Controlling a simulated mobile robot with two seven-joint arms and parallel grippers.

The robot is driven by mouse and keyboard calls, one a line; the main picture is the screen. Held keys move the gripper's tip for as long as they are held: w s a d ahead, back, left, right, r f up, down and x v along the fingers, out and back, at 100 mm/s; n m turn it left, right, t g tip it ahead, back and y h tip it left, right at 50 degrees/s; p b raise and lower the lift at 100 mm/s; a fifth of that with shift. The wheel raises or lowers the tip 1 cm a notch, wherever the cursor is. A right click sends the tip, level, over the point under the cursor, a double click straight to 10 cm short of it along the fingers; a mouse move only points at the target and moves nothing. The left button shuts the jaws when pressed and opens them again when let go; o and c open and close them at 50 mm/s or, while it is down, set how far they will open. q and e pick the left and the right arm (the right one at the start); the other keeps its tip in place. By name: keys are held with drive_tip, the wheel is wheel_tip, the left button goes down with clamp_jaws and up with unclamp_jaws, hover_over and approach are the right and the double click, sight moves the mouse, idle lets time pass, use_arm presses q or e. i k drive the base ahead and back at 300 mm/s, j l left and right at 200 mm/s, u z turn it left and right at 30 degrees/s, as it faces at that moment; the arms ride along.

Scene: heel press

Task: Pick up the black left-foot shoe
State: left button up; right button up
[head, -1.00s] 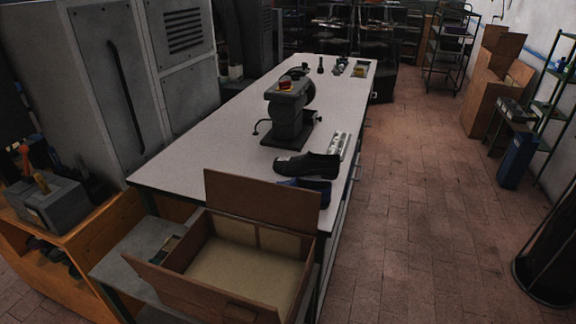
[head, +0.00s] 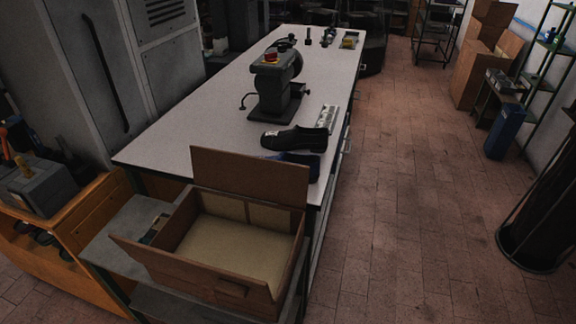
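A black shoe (head: 295,139) lies on its sole near the right edge of the white-topped workbench (head: 190,135), its length running left to right in the view. A dark blue item (head: 300,158) sits just in front of it, partly hidden by the raised flap of a cardboard box. I cannot tell whether the black shoe is for the left foot. Neither of my grippers shows in the head view.
The open cardboard box (head: 247,176) stands on a lower grey table (head: 117,238) at the bench's near end. A grey press (head: 276,88) stands behind the shoe, with a light strip (head: 327,118) beside it. The brick floor (head: 400,200) right of the bench is clear.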

sight(297, 138)
drive_tip(key=z, duration=1.85)
drive_tip(key=i+l+z, duration=0.1)
drive_tip(key=z, duration=0.3)
drive_tip(key=i+l+z, duration=0.1)
drive_tip(key=z, duration=0.3)
drive_tip(key=i+z, duration=0.15)
drive_tip(key=z, duration=0.2)
drive_tip(key=i+j+u, duration=0.1)
drive_tip(key=i+u, duration=0.2)
drive_tip(key=u, duration=0.15)
drive_tip(key=i+u, duration=0.45)
drive_tip(key=i+l+u, duration=0.15)
drive_tip(key=u, duration=0.35)
drive_tip(key=i+j+u, duration=0.15)
drive_tip(key=i+u, duration=0.55)
drive_tip(key=i, duration=0.15)
drive_tip(key=i+u, duration=0.35)
drive_tip(key=i+l+u, duration=0.1)
drive_tip(key=i, duration=1.6)
drive_tip(key=i+u, duration=0.1)
drive_tip(key=u, duration=0.65)
drive_tip(key=i+l+u, duration=0.1)
drive_tip(key=u, duration=0.3)
drive_tip(key=l+u, duration=0.1)
drive_tip(key=u, duration=0.25)
drive_tip(key=i, duration=0.05)
